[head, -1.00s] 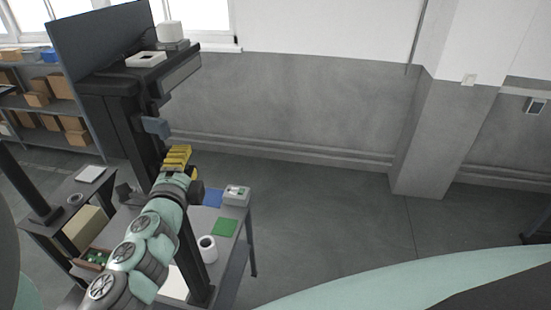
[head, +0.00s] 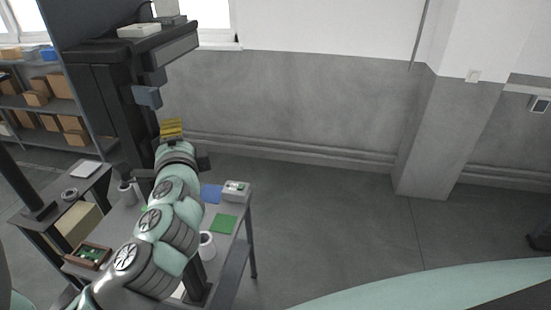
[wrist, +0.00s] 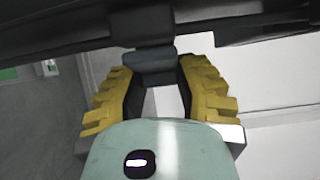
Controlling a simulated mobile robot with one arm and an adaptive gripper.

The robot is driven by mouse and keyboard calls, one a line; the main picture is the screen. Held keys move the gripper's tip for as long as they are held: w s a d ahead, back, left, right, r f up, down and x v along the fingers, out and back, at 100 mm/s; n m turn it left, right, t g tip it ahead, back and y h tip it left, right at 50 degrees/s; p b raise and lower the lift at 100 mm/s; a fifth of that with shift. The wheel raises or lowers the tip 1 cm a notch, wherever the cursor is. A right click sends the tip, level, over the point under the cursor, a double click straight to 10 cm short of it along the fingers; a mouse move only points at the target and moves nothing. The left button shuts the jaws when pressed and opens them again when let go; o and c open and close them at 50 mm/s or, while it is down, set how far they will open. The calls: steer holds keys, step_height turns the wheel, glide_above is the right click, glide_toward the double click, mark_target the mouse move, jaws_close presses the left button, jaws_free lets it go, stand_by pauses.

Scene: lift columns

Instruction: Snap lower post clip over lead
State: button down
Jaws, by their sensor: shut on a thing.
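My gripper, with yellow ribbed fingers, points up beside the dark lift column in the head view (head: 171,128). In the wrist view (wrist: 157,72) its fingers are closed in on a blue-grey block (wrist: 150,60) between the tips, under a dark beam. I take this block for a post clip; I cannot tell which one. In the head view a lower blue-grey clip (head: 148,96) sticks out from the dark post (head: 112,118), above and left of the fingers. A second clip (head: 154,76) sits above it. I cannot make out the lead.
The raised dark worktop (head: 120,41) overhangs the post. Below, the grey bench (head: 228,212) holds a blue mat (head: 211,194), a green mat (head: 224,225), a light box (head: 236,188) and a white roll (head: 207,246).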

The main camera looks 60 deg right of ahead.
steer(key=c, duration=0.6)
jaws_free()
steer(key=shift+p, duration=0.35)
